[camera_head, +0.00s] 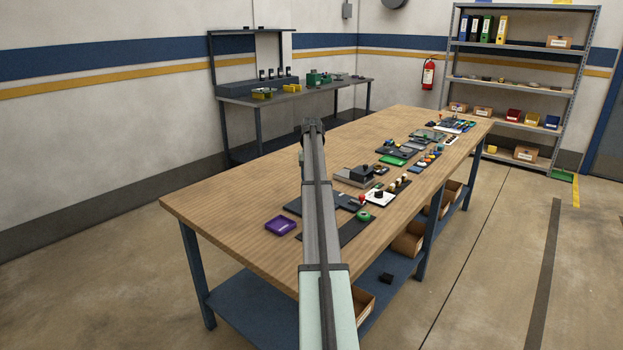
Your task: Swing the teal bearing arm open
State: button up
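My arm reaches from the bottom edge up over the table, and its dark far end (313,126) shows near the middle of the picture. I cannot make out gripper fingers there, so whether my gripper is open or shut does not show. I cannot clearly pick out the teal bearing arm. A small grey-teal bit shows at the left edge of my arm, too small to identify. A dark flat plate (348,201) lies partly behind my arm on the wooden table (225,195). A grey fixture with a black block (361,174) stands just right of my arm.
A purple tray (283,225) lies left of my arm. A green knob (363,216) and a white plate (380,199) lie to the right, with several small parts and boards beyond. The table's left part is clear. A shelf rack (455,60) stands at the back right.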

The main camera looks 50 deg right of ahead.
jog(key=shift+c, duration=0.3)
grip_shut()
dwell(0.4)
